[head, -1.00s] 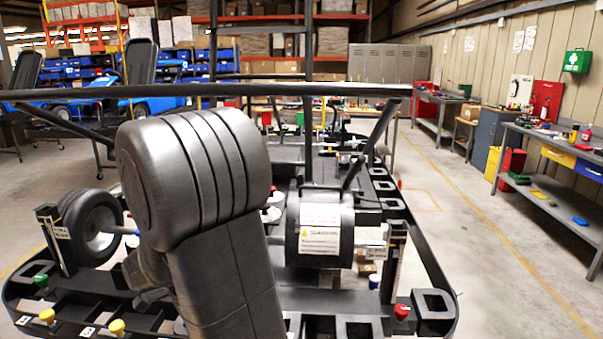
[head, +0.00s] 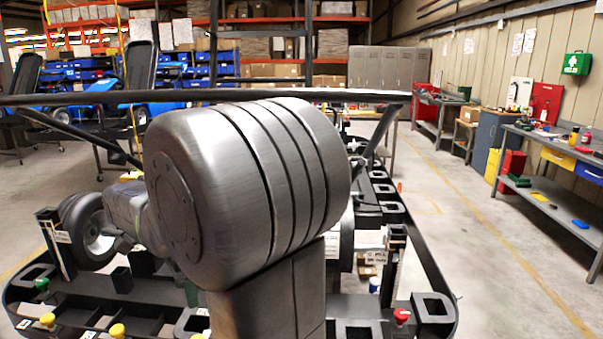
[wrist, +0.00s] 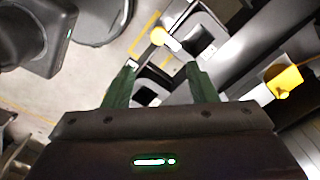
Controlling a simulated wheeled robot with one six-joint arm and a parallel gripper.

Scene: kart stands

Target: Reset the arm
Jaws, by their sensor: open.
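My gripper (wrist: 158,82) shows in the wrist view with its two green fingers spread apart and nothing between them. Another yellow knob (wrist: 284,81) is to the right. In the head view my arm's large grey joint fills the middle and hides much of the kart stand (head: 440,275). The gripper itself cannot be made out in the head view.
A wheel (head: 92,228) is mounted at the left of the stand. A red knob (head: 402,315) is at its front right. A workbench (head: 555,150) with tools and bins stands along the right wall. The floor (head: 500,255) between stand and bench is clear.

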